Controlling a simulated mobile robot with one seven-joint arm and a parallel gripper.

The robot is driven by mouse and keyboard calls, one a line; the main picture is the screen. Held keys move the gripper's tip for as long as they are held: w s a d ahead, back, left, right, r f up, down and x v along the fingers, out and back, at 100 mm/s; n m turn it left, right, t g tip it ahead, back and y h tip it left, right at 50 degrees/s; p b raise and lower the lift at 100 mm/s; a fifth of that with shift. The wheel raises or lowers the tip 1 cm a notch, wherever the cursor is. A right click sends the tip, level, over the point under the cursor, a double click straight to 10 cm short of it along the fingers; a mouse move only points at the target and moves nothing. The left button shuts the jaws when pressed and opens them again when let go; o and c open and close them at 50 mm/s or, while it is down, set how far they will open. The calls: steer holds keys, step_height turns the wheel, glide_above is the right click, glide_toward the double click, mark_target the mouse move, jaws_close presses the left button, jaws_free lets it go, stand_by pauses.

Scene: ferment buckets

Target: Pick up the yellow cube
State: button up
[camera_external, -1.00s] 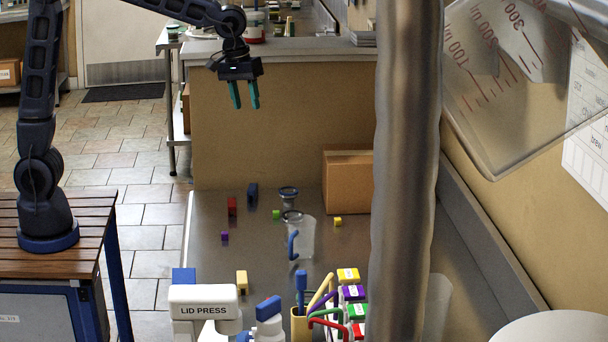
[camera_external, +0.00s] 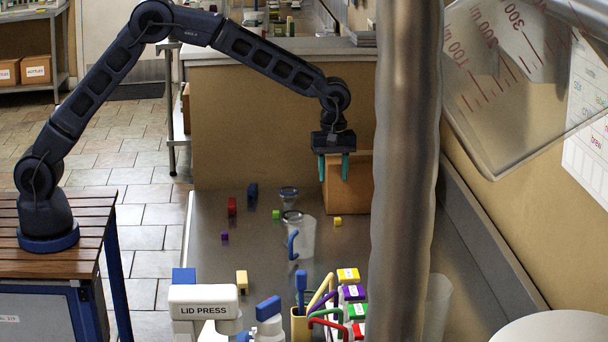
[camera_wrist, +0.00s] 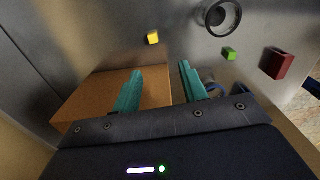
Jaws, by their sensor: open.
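The yellow cube (camera_external: 337,220) is small and sits on the grey metal worktop, just in front of the cardboard box. It also shows in the wrist view (camera_wrist: 153,38), beyond my fingertips and a little left of their middle. My gripper (camera_external: 334,168) points down with its two teal fingers apart and nothing between them. In the external view it is above the cube in the picture, in front of the box. In the wrist view both fingers (camera_wrist: 159,76) show, spread apart.
The cardboard box (camera_external: 352,190) stands close to the cube. A green cube (camera_external: 276,214), a red block (camera_external: 232,206), a blue block (camera_external: 252,193) and a purple cube (camera_external: 225,236) lie further left.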

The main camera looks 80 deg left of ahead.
steer(key=shift+w+f, duration=0.35)
steer(key=shift+f, duration=0.3)
glide_above(338, 218)
steer(key=f, duration=0.3)
steer(key=a+f, duration=0.1)
steer(key=f, duration=0.1)
steer(key=shift+s, duration=0.35)
steer(key=shift+w+d+f, duration=0.1)
steer(key=shift+d+f, duration=0.05)
steer(key=shift+f, duration=0.8)
steer(key=shift+w+d+f, duration=0.1)
steer(key=shift+d+f, duration=0.05)
steer(key=shift+f, duration=0.75)
steer(key=shift+w+d+f, duration=0.1)
steer(key=shift+d+f, duration=0.05)
steer(key=shift+f, duration=0.8)
steer(key=shift+c, duration=0.2)
jaws_close()
